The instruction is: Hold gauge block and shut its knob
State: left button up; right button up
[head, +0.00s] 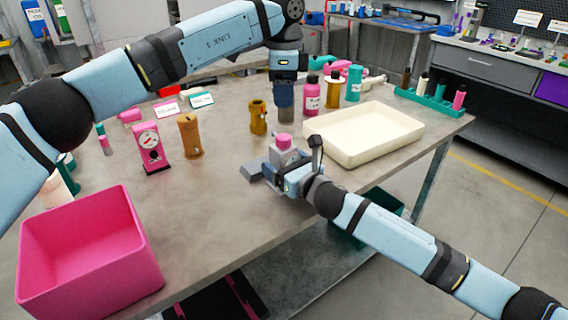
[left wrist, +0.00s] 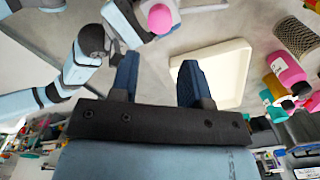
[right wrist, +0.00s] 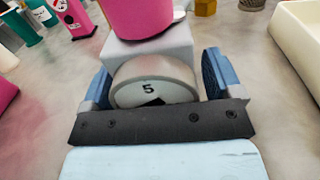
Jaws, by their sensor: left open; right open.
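The gauge block is a pale grey block (head: 284,158) with a round dial and a pink knob (head: 284,141) on top, standing near the table's front edge. My left gripper (head: 285,108) is open and empty, pointing down above the table behind the knob. In the left wrist view the knob (left wrist: 160,18) lies beyond the fingertips.
A cream tray (head: 364,130) stands right of the block. A yellow-brown fitting (head: 258,118) is close to the left gripper, with pink, amber and teal bottles (head: 333,92) behind. A pink gauge (head: 150,148) and pink bin (head: 88,255) are at left. The table between is clear.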

pick_arm(q)
jog(key=shift+o, duration=0.2)
pick_arm(e)
jog(key=c, duration=1.3)
pick_arm(q)
jog(key=o, duration=0.3)
jog(key=shift+o, duration=0.2)
jog(key=n+t+h, duration=0.2)
jog(key=t+h, duration=0.1)
jog(key=h, duration=1.5)
send_near(283, 135)
jog(key=d, duration=0.3)
jog(key=w+d, duration=0.1)
jog(key=d, duration=0.5)
jog(key=shift+w+d, duration=0.2)
jog(key=shift+d, duration=0.2)
